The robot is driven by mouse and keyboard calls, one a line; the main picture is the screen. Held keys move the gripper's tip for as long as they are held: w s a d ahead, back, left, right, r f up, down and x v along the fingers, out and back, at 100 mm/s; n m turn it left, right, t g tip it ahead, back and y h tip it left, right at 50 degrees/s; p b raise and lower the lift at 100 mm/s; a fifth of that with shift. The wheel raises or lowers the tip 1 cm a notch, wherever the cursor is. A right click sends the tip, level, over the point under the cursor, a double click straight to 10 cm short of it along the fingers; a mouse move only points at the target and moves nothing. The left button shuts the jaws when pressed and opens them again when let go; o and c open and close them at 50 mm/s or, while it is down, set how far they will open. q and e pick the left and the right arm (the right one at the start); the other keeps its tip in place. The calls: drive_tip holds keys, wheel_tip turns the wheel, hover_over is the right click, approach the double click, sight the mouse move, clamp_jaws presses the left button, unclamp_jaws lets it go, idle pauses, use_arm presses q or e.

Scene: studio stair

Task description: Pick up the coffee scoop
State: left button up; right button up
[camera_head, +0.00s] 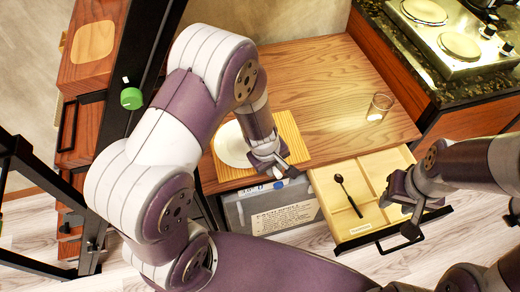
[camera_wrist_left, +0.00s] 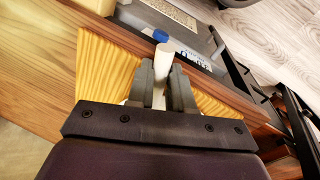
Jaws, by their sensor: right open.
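The coffee scoop (camera_head: 347,193), dark with a long handle, lies in a compartment of the open wooden drawer (camera_head: 324,182). My right gripper (camera_head: 408,207) is open and empty over the right front part of the drawer, to the right of the scoop and apart from it. My left gripper (camera_head: 277,169) is by the front edge of the table, left of the drawer. In the left wrist view its fingers (camera_wrist_left: 162,88) are shut on a slim white object with a blue end (camera_wrist_left: 161,45). The far tips of the left fingers are partly hidden in the head view.
A round white plate (camera_head: 231,148) lies on a striped wooden board (camera_head: 289,133) on the table (camera_head: 330,85). A clear glass (camera_head: 380,106) stands at the table's right. A grey labelled box (camera_head: 285,217) is below the table edge. The drawer's black handle (camera_head: 395,235) sticks out in front.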

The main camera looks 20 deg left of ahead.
use_arm(q)
clamp_jaws()
